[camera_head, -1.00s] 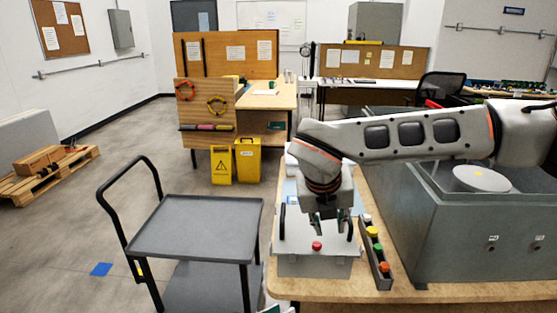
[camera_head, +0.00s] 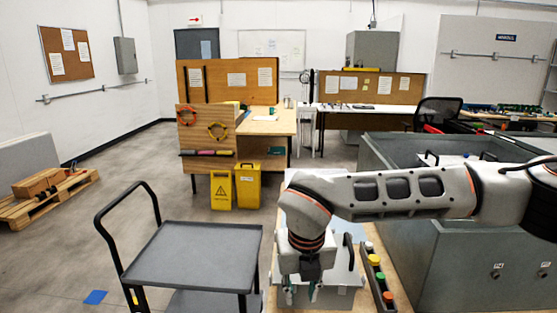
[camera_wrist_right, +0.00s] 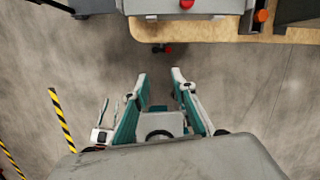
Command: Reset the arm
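My right arm reaches in from the right, over the bench, with its wrist bent down. My right gripper (camera_head: 303,293) hangs at the front left of the grey analyser box (camera_head: 340,298) and hides part of it. In the right wrist view the two teal-lined fingers (camera_wrist_right: 160,76) point over bare floor, apart and with nothing between their tips. The box's front edge with a red button (camera_wrist_right: 187,3) shows beyond the tips at the top of that view. My left arm and gripper are not in view.
A strip of coloured buttons (camera_head: 377,275) lies right of the box. A large grey tank (camera_head: 465,262) stands at the right. A grey cart (camera_head: 195,255) stands left of the bench. The floor at left is mostly open.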

